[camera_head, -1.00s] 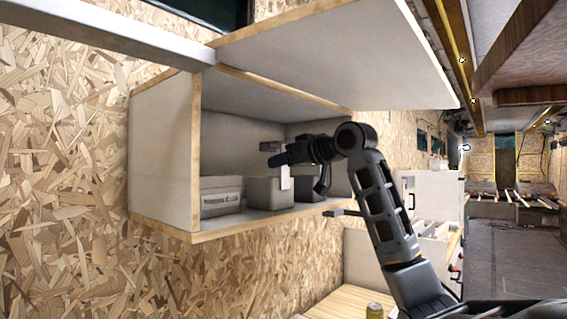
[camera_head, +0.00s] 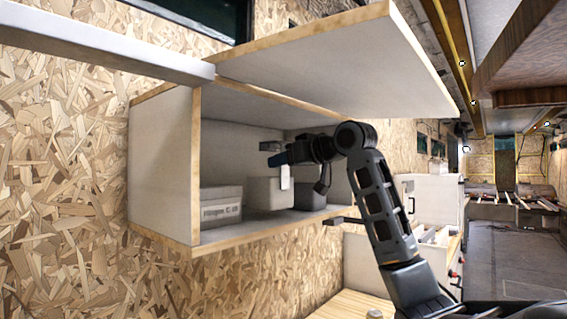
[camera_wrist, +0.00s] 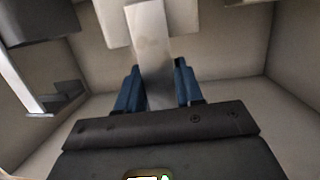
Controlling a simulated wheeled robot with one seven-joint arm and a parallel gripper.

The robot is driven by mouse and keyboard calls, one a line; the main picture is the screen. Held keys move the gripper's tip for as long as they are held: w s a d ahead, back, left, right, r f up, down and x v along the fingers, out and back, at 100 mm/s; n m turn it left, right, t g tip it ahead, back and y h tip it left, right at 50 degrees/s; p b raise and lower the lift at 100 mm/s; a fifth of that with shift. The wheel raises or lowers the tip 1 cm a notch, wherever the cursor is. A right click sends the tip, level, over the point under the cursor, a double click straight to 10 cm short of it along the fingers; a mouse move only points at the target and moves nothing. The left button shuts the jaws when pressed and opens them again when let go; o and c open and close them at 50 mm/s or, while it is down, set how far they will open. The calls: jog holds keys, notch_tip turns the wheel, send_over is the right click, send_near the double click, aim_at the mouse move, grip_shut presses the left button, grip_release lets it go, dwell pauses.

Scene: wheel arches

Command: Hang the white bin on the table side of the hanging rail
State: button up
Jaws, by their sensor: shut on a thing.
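The white bin (camera_head: 268,193) is a pale box inside the open wall cabinet. A white upright tab (camera_head: 285,178) shows at its side, under my gripper. My gripper (camera_head: 278,159) reaches into the cabinet just above the bin. In the wrist view my gripper (camera_wrist: 160,82) has its blue fingers on both sides of a white strip (camera_wrist: 152,45), shut on it. The strip joins the pale bin body (camera_wrist: 115,22). I cannot tell whether the bin touches the shelf. I cannot identify the hanging rail surely; a dark bar (camera_head: 345,220) sticks out below the cabinet's right end.
A grey labelled box (camera_head: 221,206) stands left of the bin, and a darker box (camera_head: 308,195) stands close on its right. The cabinet (camera_head: 163,165) has an open flap (camera_head: 340,65) above. A wooden table top (camera_head: 345,303) lies below right.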

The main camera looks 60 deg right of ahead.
jog(key=f+p+v, duration=0.1)
jog(key=f+v, duration=0.2)
jog(key=v, duration=1.2)
jog(key=shift+s+a+p, duration=0.25)
jog(key=shift+s+p, duration=0.1)
jog(key=shift+s, duration=0.25)
jog(key=shift+r, duration=0.1)
dwell(0.5)
